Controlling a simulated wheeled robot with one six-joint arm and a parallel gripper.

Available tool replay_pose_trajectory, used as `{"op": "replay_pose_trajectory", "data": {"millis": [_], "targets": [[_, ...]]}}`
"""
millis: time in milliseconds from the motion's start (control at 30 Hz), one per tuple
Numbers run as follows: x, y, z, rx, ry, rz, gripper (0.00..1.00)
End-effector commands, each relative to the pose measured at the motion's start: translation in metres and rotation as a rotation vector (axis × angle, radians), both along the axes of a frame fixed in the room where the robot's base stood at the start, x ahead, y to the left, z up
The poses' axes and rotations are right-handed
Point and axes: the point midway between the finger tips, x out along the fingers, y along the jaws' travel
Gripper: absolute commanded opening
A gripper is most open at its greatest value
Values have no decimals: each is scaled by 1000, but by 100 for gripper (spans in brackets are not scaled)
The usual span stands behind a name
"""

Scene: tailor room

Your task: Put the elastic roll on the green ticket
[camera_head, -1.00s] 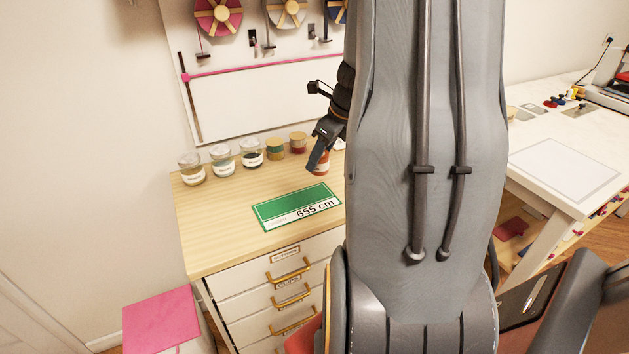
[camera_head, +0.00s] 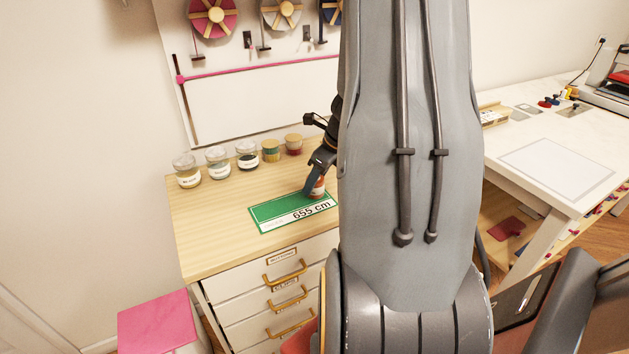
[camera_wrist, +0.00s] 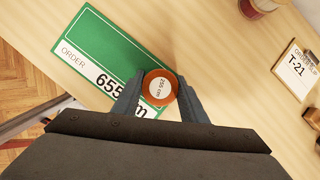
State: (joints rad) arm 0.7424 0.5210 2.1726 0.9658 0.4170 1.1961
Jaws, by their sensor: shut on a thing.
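The elastic roll is a small red-orange roll with a white label (camera_wrist: 159,88); the wrist view shows its round top, marked 255 cm or similar. My gripper (camera_head: 314,190) is shut on it, one finger on each side. The green ticket (camera_head: 272,213) lies flat on the wooden dresser top and reads 655 cm; it also shows in the wrist view (camera_wrist: 100,42). In the wrist view the roll overlaps the ticket's right end and hides part of its number. I cannot tell whether the roll touches the ticket or hangs just above it.
An order slip marked T-21 (camera_wrist: 297,68) lies to the right in the wrist view. The dresser's left front is clear.

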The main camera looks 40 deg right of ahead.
Motion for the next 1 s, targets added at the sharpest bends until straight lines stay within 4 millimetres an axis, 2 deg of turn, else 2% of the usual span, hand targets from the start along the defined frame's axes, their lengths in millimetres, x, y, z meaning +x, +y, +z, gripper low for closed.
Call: {"op": "replay_pose_trajectory", "data": {"millis": [33, 100, 133, 533, 667, 1000], "targets": [[0, 0, -1, 0, 0, 0, 44], [0, 0, 0, 0, 0, 0, 56], [0, 0, 0, 0, 0, 0, 58], [-1, 0, 6, -1, -1, 0, 58], [-7, -4, 23, -4, -3, 0, 58], [-31, -11, 84, -4, -3, 0, 58]]}}
